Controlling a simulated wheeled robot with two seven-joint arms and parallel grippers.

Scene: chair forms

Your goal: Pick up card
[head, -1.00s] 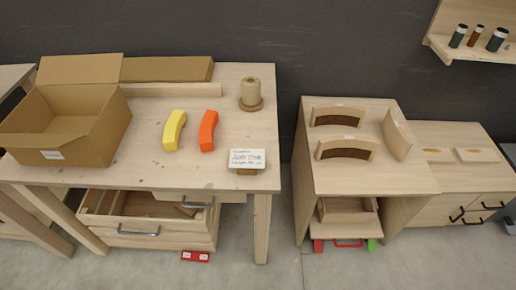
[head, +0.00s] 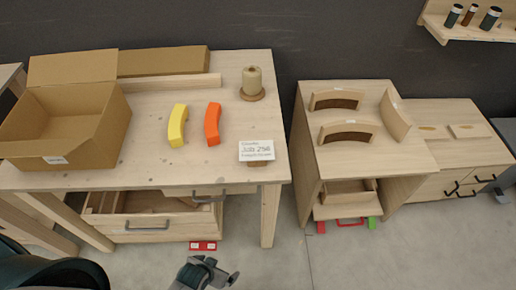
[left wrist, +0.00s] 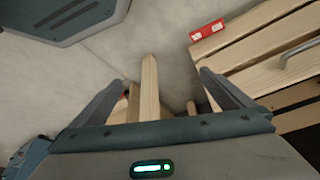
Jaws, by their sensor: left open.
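The white card (head: 257,151) with printed text, reading "Job 258" or similar, stands in a small wooden holder at the front right edge of the left table (head: 215,174). My left gripper (head: 226,278) is at the bottom of the head view, below and in front of the table, apart from the card. In the left wrist view the left gripper (left wrist: 160,88) is open, with nothing held between its fingers. A table leg and the floor show beyond them. The card cannot be made out in the left wrist view. My right gripper is not in view.
An open cardboard box (head: 66,120), a yellow curved piece (head: 177,126), an orange curved piece (head: 212,125) and a twine spool (head: 252,82) stand on the table. Drawers (head: 150,222) are below. A red object (head: 203,246) lies on the floor. The second table (head: 355,165) stands right.

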